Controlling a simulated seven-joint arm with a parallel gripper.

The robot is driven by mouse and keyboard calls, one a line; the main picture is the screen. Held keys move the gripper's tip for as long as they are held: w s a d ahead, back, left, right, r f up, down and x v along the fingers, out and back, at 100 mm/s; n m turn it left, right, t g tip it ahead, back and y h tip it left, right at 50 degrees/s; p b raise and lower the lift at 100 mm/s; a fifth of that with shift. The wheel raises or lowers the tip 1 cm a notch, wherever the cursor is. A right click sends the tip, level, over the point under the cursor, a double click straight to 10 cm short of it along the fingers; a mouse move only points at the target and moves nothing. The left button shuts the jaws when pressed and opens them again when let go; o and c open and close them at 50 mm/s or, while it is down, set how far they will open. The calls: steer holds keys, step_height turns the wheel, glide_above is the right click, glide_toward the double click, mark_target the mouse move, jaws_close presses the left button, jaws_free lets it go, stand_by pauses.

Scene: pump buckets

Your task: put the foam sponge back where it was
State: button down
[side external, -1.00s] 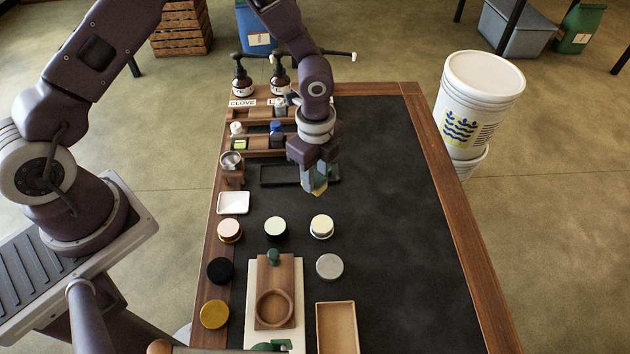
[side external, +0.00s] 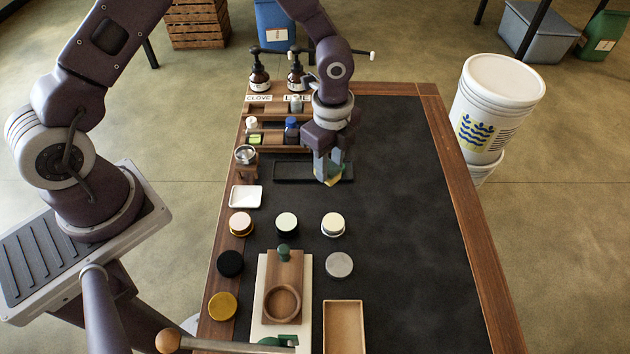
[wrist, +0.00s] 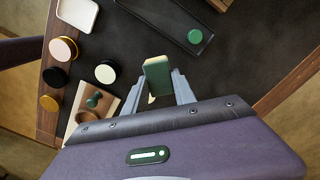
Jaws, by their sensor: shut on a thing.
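The foam sponge (wrist: 157,78), green with a pale yellow side, is held between the two fingers of my gripper (side external: 331,172). In the side view only a small yellowish lower part of the sponge (side external: 333,181) shows below the fingers. My gripper is shut on it and points down, near the right end of a long black tray (side external: 290,180). In the wrist view the black tray (wrist: 160,22) lies beyond the sponge, with a green round piece (wrist: 195,36) at its near end. I cannot tell the sponge's exact height above the mat.
Several round jars and lids, such as a white-topped jar (side external: 333,223), stand in front of the tray. A white dish (side external: 246,196) lies to its left. Pump bottles (side external: 260,80) and a wooden rack (side external: 265,140) stand behind. The dark mat's right side (side external: 400,220) is clear.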

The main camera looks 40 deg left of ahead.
steer(key=s+a+r+n, duration=0.2)
steer(key=s+a+n, duration=0.7)
steer(key=s+a, duration=0.4)
steer(key=f, duration=0.9)
steer(key=shift+a+f, duration=0.1)
steer(key=shift+a, duration=0.15)
steer(key=shift+f, duration=0.1)
steer(key=shift+f, duration=0.1)
steer(key=c, duration=1)
jaws_free()
